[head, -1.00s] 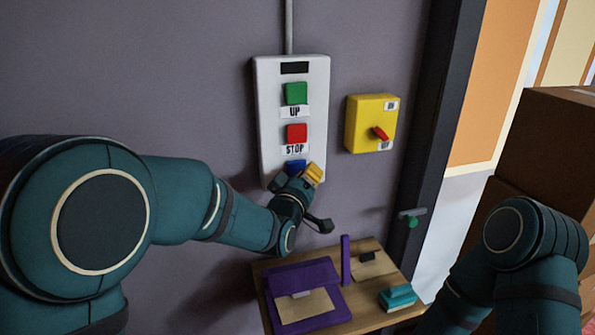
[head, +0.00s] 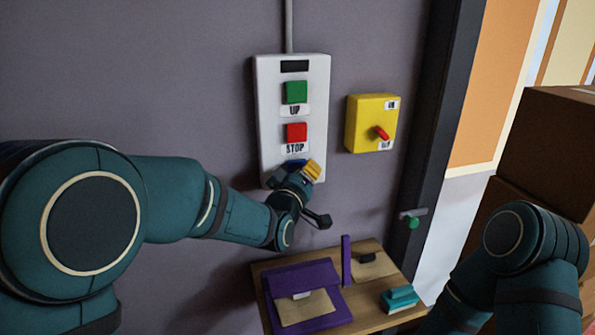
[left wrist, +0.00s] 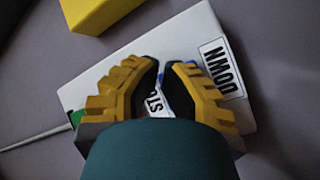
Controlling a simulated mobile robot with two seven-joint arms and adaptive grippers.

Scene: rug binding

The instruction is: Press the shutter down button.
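A white control box (head: 263,125) hangs on the wall with a green UP button (head: 296,92), a red STOP button (head: 296,132) and a blue button (head: 293,163) at the bottom. My left gripper (head: 313,168) is at the blue button and covers most of it. In the left wrist view the yellow fingers of my left gripper (left wrist: 163,64) are drawn together with a narrow gap at the tips. A bit of blue (left wrist: 190,64) shows by the tips, beside the DOWN label (left wrist: 222,70). Whether they touch the button is hidden. My right gripper is out of view.
A yellow switch box (head: 360,125) with a red handle is right of the control box. A wooden shelf (head: 350,323) below holds a purple clipboard (head: 325,270) and a teal block (head: 399,299). Brown boxes (head: 545,150) stand at the right.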

